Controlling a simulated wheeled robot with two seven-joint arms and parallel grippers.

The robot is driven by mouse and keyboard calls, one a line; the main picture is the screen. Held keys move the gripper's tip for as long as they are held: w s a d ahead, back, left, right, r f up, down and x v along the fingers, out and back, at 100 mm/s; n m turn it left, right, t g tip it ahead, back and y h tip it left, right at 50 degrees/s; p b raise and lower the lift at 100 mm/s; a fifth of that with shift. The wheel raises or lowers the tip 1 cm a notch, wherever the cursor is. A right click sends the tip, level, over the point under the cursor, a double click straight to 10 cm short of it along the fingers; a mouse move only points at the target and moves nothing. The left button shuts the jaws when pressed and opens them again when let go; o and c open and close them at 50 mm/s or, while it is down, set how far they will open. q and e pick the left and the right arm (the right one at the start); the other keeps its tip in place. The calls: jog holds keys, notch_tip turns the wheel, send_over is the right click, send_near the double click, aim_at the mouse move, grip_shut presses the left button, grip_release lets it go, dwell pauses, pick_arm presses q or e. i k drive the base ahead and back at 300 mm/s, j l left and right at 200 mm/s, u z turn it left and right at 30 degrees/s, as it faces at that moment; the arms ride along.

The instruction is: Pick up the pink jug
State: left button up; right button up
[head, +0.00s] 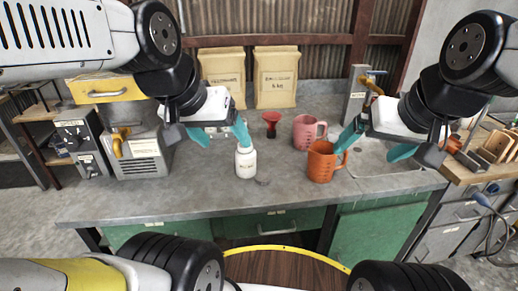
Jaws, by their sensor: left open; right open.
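The pink jug (305,132) stands upright on the grey workbench, with its handle toward the right. An orange jug (320,163) stands just in front of it and to its right, close to it. My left gripper (220,135) is open above the bench, left of the pink jug, with one teal finger just above and behind a white bottle (245,162). My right gripper (375,146) is open to the right of both jugs, with one teal finger close to the orange jug's handle. I cannot tell whether that finger touches it. Both grippers are empty.
A red funnel (271,123) stands between the bottle and the pink jug. Two tan bags (222,70) (276,78) stand at the back. A metal box (146,156) sits at the left and a sink (385,168) at the right. The front left of the workbench (180,203) is clear.

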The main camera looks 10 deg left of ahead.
aim_at(305, 126)
jog(key=i+l+u, duration=0.25)
jog(key=u, duration=0.25)
jog(key=i+l+u, duration=0.15)
jog(key=l+u, duration=0.35)
jog(key=j, duration=0.1)
